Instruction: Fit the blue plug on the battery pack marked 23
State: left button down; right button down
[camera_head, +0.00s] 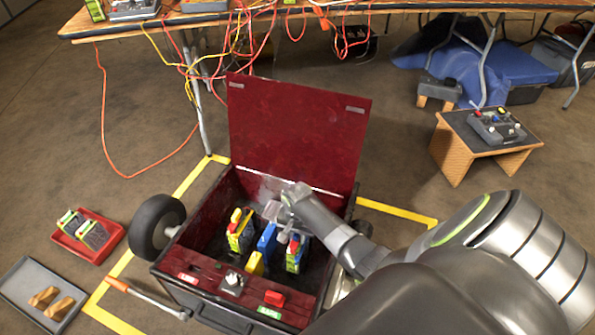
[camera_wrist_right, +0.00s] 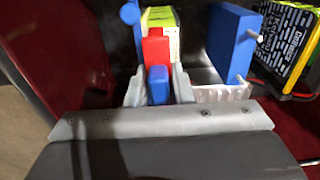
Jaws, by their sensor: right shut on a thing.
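A blue plug (camera_wrist_right: 157,86) is between the fingers of my right gripper (camera_wrist_right: 158,92), which is shut on it. A red part (camera_wrist_right: 155,46) is just beyond it, in front of a green-and-white battery pack (camera_wrist_right: 162,20). In the head view my right gripper (camera_head: 284,226) is down inside the open dark-red box (camera_head: 205,215), beside a green battery pack (camera_head: 296,256) with red on top. Another battery pack, yellow and black (camera_head: 240,238), stands left of it and shows at the right of the wrist view (camera_wrist_right: 292,48). I cannot read the number 23. Whether the plug touches a pack is unclear.
A blue block (camera_head: 267,240) and a yellow block (camera_head: 255,263) stand between the packs. The raised lid (camera_head: 300,130) closes off the back. A switch (camera_head: 233,283) and a red button (camera_head: 275,298) are on the front ledge. A red tray (camera_head: 112,249) lies at left.

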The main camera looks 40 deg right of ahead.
jog(key=shift+f+b, duration=0.3)
jog(key=shift+f, duration=0.4)
jog(key=c, duration=1.2)
grip_release()
notch_tip(320, 180, up, 18)
jog(key=p, duration=0.8)
jog(key=shift+f, duration=0.25)
